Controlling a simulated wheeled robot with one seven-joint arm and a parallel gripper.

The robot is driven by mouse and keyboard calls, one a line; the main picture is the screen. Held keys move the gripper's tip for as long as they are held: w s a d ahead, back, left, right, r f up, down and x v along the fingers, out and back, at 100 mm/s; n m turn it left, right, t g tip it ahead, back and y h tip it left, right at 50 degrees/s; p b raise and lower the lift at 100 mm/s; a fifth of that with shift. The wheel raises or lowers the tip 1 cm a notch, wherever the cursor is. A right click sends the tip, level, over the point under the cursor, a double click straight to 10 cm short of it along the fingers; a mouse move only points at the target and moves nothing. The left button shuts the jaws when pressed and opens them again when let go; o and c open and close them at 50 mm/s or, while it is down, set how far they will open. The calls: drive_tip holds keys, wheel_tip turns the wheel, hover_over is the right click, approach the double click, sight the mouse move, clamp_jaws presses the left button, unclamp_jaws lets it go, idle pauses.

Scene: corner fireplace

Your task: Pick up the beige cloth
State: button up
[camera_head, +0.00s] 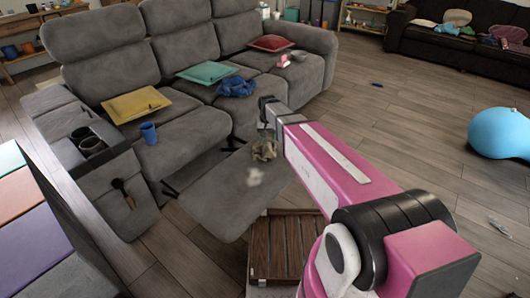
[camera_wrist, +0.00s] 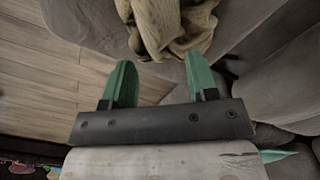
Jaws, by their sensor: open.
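The beige cloth (camera_head: 264,149) lies crumpled on the extended footrest of the grey sofa. In the wrist view the beige cloth (camera_wrist: 172,25) shows at the top, just beyond the fingertips. My gripper (camera_wrist: 160,72) has its two green fingers spread apart with nothing between them. The cloth appears in front of the fingertips, apart from them. In the head view my arm reaches over the footrest toward the cloth, and the fingers are mostly hidden.
The grey sofa (camera_head: 190,42) holds yellow, green and red cushions and a blue cloth (camera_head: 236,86). A whitish item (camera_head: 254,177) lies on the footrest (camera_head: 215,195). A wooden slatted crate (camera_head: 285,245) stands in front.

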sight(267, 143)
drive_tip(key=f, duration=0.4)
drive_tip(key=shift+s+f, duration=0.15)
drive_tip(key=shift+s, duration=0.1)
clamp_jaws()
